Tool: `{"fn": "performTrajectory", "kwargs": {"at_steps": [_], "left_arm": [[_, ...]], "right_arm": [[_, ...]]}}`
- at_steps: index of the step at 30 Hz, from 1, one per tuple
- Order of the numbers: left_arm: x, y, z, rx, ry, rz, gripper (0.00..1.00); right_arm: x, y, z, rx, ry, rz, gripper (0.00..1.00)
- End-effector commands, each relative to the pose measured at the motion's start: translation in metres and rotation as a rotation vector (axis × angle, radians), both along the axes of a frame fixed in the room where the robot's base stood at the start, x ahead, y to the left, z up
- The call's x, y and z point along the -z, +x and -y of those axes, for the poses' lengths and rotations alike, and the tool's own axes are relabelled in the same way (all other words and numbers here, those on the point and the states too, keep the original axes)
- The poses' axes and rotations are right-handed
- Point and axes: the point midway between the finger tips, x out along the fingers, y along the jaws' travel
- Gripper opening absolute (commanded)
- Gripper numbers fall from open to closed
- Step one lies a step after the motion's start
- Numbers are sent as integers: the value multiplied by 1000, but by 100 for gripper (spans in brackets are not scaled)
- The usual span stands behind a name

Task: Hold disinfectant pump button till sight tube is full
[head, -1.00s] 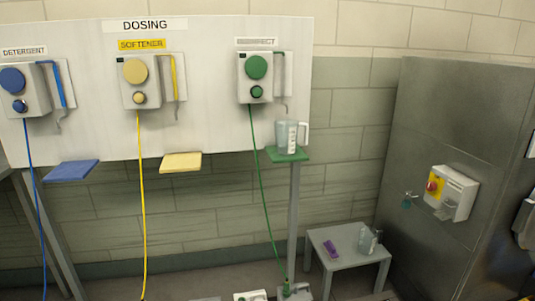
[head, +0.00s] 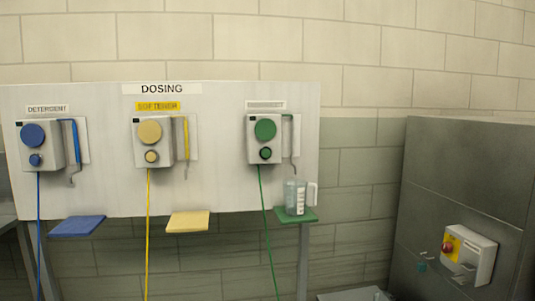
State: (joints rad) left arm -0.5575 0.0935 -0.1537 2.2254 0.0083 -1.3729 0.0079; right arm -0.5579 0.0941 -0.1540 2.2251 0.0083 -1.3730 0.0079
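The disinfectant pump (head: 264,138) is the grey box with green parts at the right of the white dosing board. It has a large green disc (head: 265,130) and a smaller green button (head: 265,153) below it. A tube (head: 292,140) runs down its right side; its fill level is too small to tell. A clear measuring jug (head: 296,196) stands upright on the green shelf (head: 305,216), below the tube's end. A green hose (head: 267,220) hangs from the pump. Neither of my grippers is in view.
The detergent pump (head: 40,146) with blue parts and the softener pump (head: 152,142) with yellow parts share the board. A blue shelf (head: 77,226) and a yellow shelf (head: 187,222) stick out below them. A grey cabinet (head: 450,185) carrying a control box (head: 469,255) stands at the right.

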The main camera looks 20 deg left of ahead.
Motion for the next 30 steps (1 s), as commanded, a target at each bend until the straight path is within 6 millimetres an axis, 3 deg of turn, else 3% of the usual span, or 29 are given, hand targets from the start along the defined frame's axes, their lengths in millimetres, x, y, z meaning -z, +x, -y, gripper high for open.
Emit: {"fn": "performTrajectory", "kwargs": {"at_steps": [2,10,30], "left_arm": [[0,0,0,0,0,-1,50],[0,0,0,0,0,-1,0],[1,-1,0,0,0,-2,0]], "right_arm": [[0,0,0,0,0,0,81],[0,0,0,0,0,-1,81],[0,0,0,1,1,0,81]]}}
